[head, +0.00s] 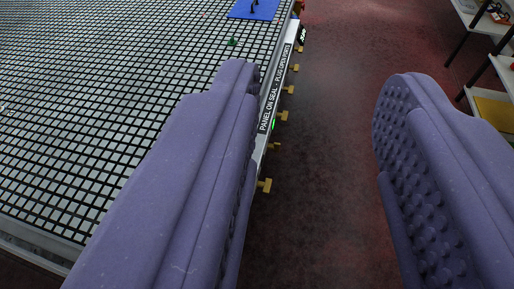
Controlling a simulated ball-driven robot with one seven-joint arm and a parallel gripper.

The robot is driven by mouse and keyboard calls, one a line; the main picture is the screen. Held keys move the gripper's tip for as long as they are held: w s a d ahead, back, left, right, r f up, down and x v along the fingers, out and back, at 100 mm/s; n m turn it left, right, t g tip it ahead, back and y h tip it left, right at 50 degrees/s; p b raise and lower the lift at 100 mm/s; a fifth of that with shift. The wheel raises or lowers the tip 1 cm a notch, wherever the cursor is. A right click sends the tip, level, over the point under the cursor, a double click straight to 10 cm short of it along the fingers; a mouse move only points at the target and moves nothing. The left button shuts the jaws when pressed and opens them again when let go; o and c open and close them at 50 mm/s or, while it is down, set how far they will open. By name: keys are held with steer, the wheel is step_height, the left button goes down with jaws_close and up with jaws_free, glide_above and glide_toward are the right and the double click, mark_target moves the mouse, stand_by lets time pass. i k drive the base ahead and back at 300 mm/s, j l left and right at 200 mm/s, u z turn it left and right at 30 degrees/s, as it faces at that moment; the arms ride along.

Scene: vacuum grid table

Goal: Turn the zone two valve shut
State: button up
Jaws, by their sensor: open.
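My gripper (318,90) is open and empty, with its two purple padded fingers wide apart. The left finger covers part of the table's right edge, and the right finger is over the dark red floor. Several small brass valve handles stick out along the right side of the grid table (75,110). The nearest visible handle (265,185) is just right of the left finger, and another handle (274,146) is a little beyond it. More lie farther along, such as this handle (289,89). I cannot read any zone numbers, so I cannot tell which is zone two.
A label strip (270,105) reading "PANEL ON SEAL" runs along the table's side, with a small green light (273,125) near it. A blue mat (254,9) lies at the table's far end. Shelves (495,20) stand at the right. The floor (335,150) between is clear.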

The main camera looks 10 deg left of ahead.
mark_target(277, 146)
steer(key=k+l+u, duration=0.1)
steer(key=l+u, duration=0.2)
steer(key=l, duration=0.35)
steer(key=i+l+u, duration=0.1)
steer(key=i+l, duration=0.2)
steer(key=i+l+u, duration=0.15)
steer(key=i+l, duration=0.15)
steer(key=i+l+u, duration=0.1)
steer(key=i+l, duration=0.2)
steer(key=i+l+u, duration=0.15)
steer(key=i+l, duration=0.15)
steer(key=l, duration=0.15)
steer(key=i+l+u, duration=0.1)
steer(key=i+l, duration=0.15)
steer(key=l, duration=0.2)
steer(key=i+l+u, duration=0.15)
steer(key=l, duration=0.25)
steer(key=i, duration=0.1)
